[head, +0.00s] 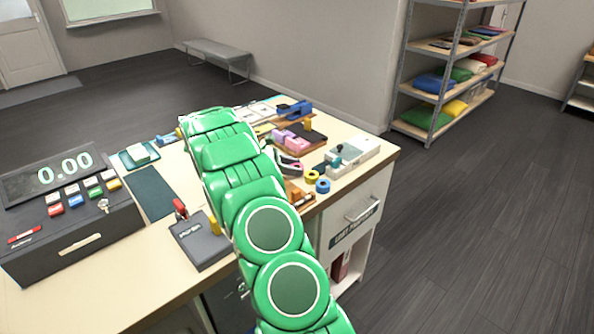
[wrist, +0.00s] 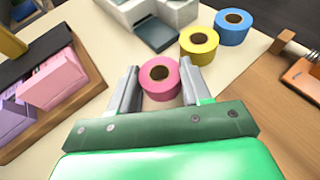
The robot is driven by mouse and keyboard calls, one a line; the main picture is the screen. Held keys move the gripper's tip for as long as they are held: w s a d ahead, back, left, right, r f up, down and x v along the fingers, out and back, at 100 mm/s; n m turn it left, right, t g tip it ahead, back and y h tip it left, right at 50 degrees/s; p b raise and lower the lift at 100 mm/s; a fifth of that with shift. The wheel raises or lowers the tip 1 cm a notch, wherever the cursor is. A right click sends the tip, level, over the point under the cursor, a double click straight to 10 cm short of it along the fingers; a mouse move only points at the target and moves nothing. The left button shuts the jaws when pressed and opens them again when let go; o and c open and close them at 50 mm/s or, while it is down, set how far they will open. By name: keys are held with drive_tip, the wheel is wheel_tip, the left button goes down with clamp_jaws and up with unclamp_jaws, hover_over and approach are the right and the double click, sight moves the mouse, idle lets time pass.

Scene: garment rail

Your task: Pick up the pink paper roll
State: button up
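The pink paper roll (wrist: 160,80) stands on the pale tabletop with its round hole facing up, in the middle of the wrist view. My gripper (wrist: 160,82) is open, with one finger on each side of the roll and a narrow gap showing on both sides. In the head view my green arm reaches over the counter and covers much of this spot.
A yellow roll (wrist: 199,43) and a blue roll (wrist: 233,26) stand just beyond the pink one. Pink and purple boxes (wrist: 62,78) sit on a wooden tray at left. A grey-white device (wrist: 160,15) is behind. A cash register (head: 70,220) stands at the counter's left.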

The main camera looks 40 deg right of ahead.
drive_tip(key=c, duration=0.4)
drive_tip(key=shift+r, duration=0.3)
wheel_tip(320, 180, up, 3)
drive_tip(key=shift+s+a, duration=0.15)
drive_tip(key=s+a+r, duration=0.2)
drive_tip(key=s+r, duration=0.1)
drive_tip(key=s+a+r, duration=0.3)
drive_tip(key=s, duration=0.1)
drive_tip(key=s+a+r, duration=0.3)
drive_tip(key=s, duration=0.1)
drive_tip(key=shift+r, duration=0.15)
